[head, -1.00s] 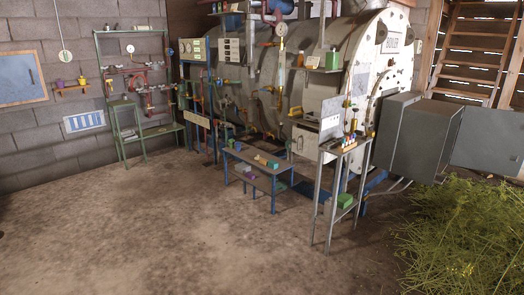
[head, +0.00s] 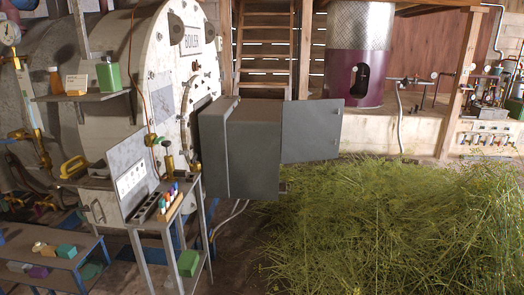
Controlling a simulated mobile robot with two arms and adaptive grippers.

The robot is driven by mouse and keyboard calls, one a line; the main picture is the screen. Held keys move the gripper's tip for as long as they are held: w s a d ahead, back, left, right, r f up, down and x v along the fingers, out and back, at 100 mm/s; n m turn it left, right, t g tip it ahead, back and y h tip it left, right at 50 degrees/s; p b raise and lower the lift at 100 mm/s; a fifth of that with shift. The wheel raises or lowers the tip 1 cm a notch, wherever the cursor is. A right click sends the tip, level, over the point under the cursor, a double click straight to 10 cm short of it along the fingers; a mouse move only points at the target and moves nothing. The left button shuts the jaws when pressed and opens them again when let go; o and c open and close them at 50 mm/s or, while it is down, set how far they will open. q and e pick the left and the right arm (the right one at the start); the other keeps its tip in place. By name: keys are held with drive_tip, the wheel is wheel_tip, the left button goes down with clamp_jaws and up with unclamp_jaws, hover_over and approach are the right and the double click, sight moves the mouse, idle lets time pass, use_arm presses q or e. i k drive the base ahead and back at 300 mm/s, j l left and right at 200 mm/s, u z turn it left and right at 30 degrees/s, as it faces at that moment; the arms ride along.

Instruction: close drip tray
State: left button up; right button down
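I cannot make out a drip tray for certain in the head view. The large white boiler (head: 135,90) fills the left side. A grey box (head: 245,150) stands at its front, with a flat grey door panel (head: 311,130) swung out to the right. A purple still vessel (head: 352,82) with a silver upper part and a dark opening stands at the back on a pale ledge. Neither of my grippers is in view.
A tall narrow stand (head: 200,258) holds small coloured bottles, with a green box (head: 188,263) on its lower shelf. A low blue bench (head: 80,250) is at the lower left. Cut green herbs (head: 400,225) cover the floor at right. Pipes and gauges (head: 490,90) stand far right.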

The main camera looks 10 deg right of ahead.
sight(283, 185)
drive_tip(key=i+l, duration=0.15)
drive_tip(key=i, duration=0.3)
drive_tip(key=i+l, duration=0.15)
drive_tip(key=i, duration=0.3)
drive_tip(key=i+l, duration=0.15)
drive_tip(key=i, duration=0.3)
drive_tip(key=i+l, duration=0.15)
drive_tip(key=i, duration=0.3)
